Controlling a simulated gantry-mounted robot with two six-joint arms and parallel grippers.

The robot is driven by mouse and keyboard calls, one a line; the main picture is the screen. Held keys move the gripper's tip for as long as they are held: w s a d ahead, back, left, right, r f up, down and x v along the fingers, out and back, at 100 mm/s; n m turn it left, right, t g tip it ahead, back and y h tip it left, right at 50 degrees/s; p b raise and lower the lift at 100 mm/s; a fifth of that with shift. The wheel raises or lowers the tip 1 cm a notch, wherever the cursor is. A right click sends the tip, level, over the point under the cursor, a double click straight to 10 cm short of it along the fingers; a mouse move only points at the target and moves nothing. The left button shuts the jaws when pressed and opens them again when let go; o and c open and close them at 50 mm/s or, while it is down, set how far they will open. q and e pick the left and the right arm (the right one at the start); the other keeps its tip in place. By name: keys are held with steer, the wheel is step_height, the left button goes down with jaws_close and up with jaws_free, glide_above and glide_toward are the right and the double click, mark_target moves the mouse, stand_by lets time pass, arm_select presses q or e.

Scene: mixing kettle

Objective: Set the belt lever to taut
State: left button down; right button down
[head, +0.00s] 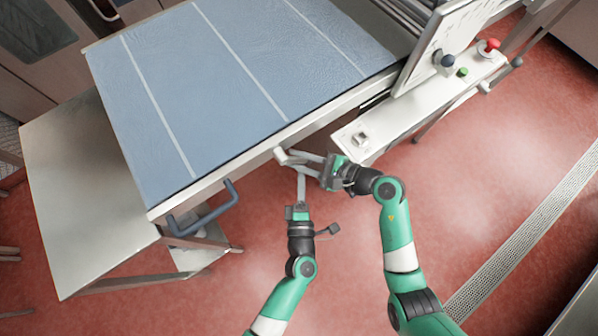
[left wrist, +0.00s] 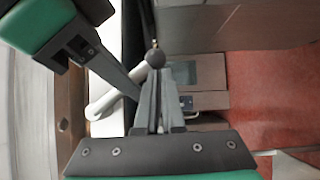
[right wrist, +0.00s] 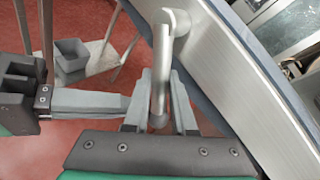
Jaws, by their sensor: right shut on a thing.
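The belt lever (head: 283,156) is a pale metal bar on the near side of the blue belt table (head: 250,55). In the right wrist view the lever (right wrist: 161,70) runs down from its pivot at the table's side frame, between my fingers. My right gripper (head: 308,166) is shut on the lever; its fingers show in the right wrist view (right wrist: 158,100). My left gripper (head: 301,180) is just below, its narrow fingers together and empty. In the left wrist view a pale bar (left wrist: 103,106) lies left of those fingers. No taut marking is readable.
A control box (head: 375,122) with a red button (head: 492,45), a green button (head: 463,72) and a dark knob (head: 446,60) stands right. A dark blue handle (head: 205,213) sticks out of the table's near left corner. A grey side table (head: 80,190) stands left.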

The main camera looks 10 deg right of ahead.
arm_select(q)
steer(key=shift+w+d+r, duration=0.1)
steer(key=shift+d+r, duration=0.05)
steer(key=shift+d, duration=0.2)
arm_select(e)
steer(key=shift+s+a+f, duration=0.15)
steer(key=shift+s+a, duration=0.05)
steer(key=shift+s, duration=0.05)
steer(key=c, duration=1.2)
jaws_free()
steer(key=o, duration=0.4)
arm_select(q)
steer(key=shift+w, duration=0.1)
arm_select(e)
steer(key=shift+o, duration=0.2)
steer(key=shift+w+d, duration=0.1)
steer(key=shift+w, duration=0.05)
